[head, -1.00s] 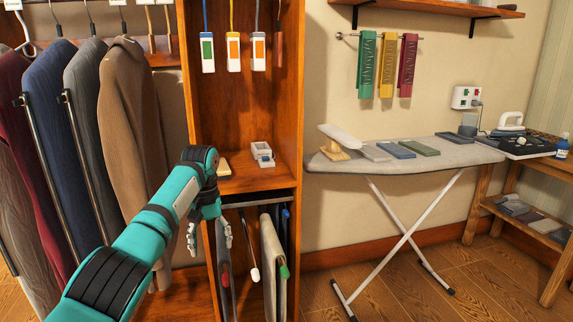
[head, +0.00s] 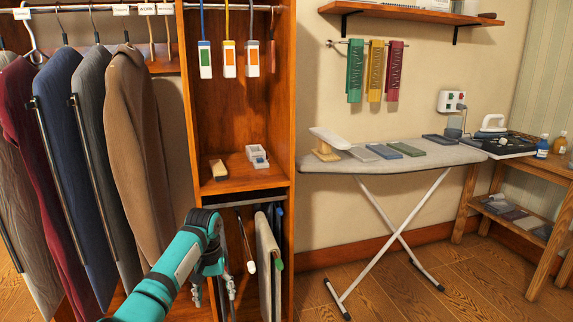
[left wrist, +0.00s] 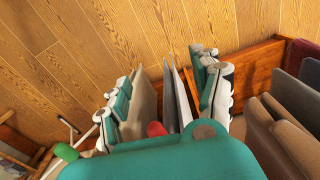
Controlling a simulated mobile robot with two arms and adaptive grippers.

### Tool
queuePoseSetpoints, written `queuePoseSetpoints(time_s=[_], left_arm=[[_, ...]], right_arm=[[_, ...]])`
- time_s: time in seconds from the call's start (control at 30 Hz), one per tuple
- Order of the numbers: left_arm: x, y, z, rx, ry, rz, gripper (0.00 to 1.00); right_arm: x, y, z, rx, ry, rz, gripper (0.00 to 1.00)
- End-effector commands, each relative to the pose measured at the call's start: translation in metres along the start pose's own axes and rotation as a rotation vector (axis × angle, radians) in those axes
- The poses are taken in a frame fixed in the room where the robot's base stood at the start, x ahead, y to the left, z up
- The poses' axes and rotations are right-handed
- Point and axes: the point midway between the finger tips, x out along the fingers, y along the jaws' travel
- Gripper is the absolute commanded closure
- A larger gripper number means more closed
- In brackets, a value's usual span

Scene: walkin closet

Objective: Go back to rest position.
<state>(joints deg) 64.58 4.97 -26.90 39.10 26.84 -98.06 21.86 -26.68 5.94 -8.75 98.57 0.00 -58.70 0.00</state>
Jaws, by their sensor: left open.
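My left gripper (head: 213,291) is in the lower middle of the head view, its fingers pointing down in front of the wooden cabinet (head: 240,183). Its lower part runs close to the picture's bottom edge. In the left wrist view the left gripper (left wrist: 164,92) shows as two spread fingers, open. Flat hanging pieces show in the gap between them there, and I cannot tell whether anything touches. My right gripper is in neither view.
Hanging coats, such as the brown jacket (head: 132,155), are left of my arm. Hanging trousers (head: 268,265) are close to its right. An ironing board (head: 440,157) stands further right, with open wooden floor (head: 440,270) in front.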

Motion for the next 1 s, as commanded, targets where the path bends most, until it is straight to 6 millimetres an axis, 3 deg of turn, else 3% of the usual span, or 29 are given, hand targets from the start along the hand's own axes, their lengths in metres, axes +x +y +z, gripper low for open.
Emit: queuePoseSetpoints(time_s=[0.17, 0.27, 0.4, 0.6, 0.8, 1.0], left_arm=[[0.077, 0.004, 0.031, 0.065, 0.003, 0.018, 0.35], [0.13, 0.006, 0.062, 0.11, 0.016, 0.034, 0.35], [0.202, 0.002, 0.119, 0.17, 0.044, 0.059, 0.35], [0.276, -0.016, 0.214, 0.232, 0.091, 0.076, 0.35], [0.309, -0.042, 0.299, 0.276, 0.139, 0.064, 0.35], [0.317, -0.062, 0.351, 0.304, 0.166, 0.043, 0.35]], right_arm=[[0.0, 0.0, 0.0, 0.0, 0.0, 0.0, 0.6], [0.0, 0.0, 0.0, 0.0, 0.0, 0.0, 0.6], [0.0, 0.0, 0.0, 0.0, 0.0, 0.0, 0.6], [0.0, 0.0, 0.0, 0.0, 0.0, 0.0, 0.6], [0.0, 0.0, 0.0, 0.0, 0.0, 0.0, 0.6], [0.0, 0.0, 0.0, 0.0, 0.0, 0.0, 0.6]])
